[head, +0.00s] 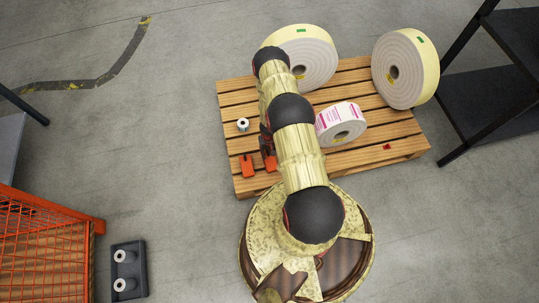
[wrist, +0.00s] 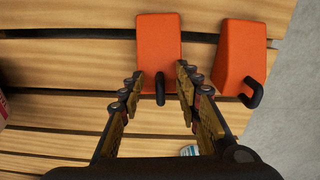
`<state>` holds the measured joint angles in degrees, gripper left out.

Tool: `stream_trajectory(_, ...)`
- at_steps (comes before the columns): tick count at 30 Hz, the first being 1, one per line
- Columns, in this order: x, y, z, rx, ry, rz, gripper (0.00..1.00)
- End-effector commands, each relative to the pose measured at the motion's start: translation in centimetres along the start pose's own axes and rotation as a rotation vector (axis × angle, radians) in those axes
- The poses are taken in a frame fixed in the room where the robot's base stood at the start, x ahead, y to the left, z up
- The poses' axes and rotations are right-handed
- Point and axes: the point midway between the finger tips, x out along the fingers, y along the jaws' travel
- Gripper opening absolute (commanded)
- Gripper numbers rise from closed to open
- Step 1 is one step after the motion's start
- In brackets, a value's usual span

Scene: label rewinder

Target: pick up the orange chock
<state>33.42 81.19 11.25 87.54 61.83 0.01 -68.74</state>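Two orange chocks with black hooked handles are on the wooden pallet. One chock (wrist: 158,42) is at the top middle of the wrist view, its handle pointing down the picture between my fingertips. The other chock (wrist: 238,50) is to its right. In the head view they show as a left chock (head: 247,167) and a right chock (head: 271,163) near the pallet's front left corner. My gripper (wrist: 158,78) is open, with a finger on each side of the middle chock's handle. I cannot tell whether the fingers touch it. In the head view my arm mostly hides the gripper.
The pallet (head: 233,98) also carries a large roll (head: 312,55), another large roll (head: 400,75), a pink-printed label roll (head: 341,125) and a small white core (head: 242,125). Black shelving (head: 490,90) stands right. An orange mesh cage (head: 45,245) is lower left.

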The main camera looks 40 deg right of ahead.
Motion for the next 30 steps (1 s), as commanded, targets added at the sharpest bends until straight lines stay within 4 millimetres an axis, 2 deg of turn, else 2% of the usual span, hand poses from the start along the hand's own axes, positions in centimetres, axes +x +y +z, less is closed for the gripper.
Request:
stream_trajectory(3, -0.06, 0.00, 0.01, 0.000, 0.000, 0.000, 0.33)
stream_trajectory(20, -0.05, 0.00, 0.01, 0.000, 0.000, 0.000, 0.01)
stream_trajectory(30, -0.06, 0.00, 0.01, 0.000, 0.000, 0.000, 0.00)
